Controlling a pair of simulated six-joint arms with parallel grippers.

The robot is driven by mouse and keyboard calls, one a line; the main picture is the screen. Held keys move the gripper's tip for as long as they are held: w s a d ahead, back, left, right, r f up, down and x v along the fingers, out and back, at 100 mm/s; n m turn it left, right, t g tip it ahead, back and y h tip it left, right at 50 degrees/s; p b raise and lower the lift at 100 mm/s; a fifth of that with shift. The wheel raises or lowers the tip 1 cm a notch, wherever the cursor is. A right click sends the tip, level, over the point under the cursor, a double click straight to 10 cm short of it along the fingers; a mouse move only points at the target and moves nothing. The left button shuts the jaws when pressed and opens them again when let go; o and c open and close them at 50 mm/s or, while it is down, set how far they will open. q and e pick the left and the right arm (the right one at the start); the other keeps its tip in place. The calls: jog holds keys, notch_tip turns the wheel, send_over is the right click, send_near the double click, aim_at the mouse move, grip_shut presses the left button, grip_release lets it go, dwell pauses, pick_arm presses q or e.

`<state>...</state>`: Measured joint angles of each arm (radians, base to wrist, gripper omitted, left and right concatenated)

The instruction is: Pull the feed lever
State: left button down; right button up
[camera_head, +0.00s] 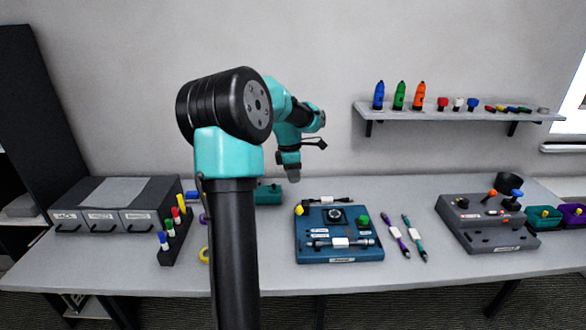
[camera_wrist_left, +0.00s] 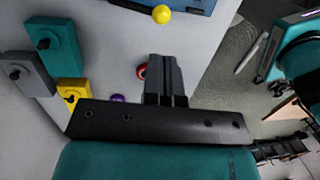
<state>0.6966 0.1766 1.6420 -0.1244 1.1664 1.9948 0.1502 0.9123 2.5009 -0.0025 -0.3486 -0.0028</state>
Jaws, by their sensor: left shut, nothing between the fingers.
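A blue machine (camera_head: 340,250) lies on the table in the middle of the head view. A yellow ball knob (camera_head: 299,210) stands at its left back corner; it is probably the feed lever, though no label for it is readable. The knob also shows at the top of the left wrist view (camera_wrist_left: 161,14), beside the blue machine's edge. My left gripper (camera_head: 290,174) is shut and empty, pointing down above the table behind and left of the knob. Its closed fingers (camera_wrist_left: 166,82) show in the left wrist view, apart from the knob. My right gripper is not in view.
A grey control box (camera_head: 490,236) with orange and blue knobs stands at the right. A drawer unit (camera_head: 115,205) and a marker rack (camera_head: 170,253) are at the left. Two pens (camera_head: 393,235) lie right of the blue machine. A teal block (camera_head: 268,194) sits near my gripper.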

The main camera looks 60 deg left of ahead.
aim_at(299, 208)
pick_arm(q)
jog(key=f, duration=0.3)
jog(key=d+f, duration=0.1)
jog(key=f, duration=0.5)
jog(key=shift+w+d, duration=0.2)
jog(key=shift+w, duration=0.05)
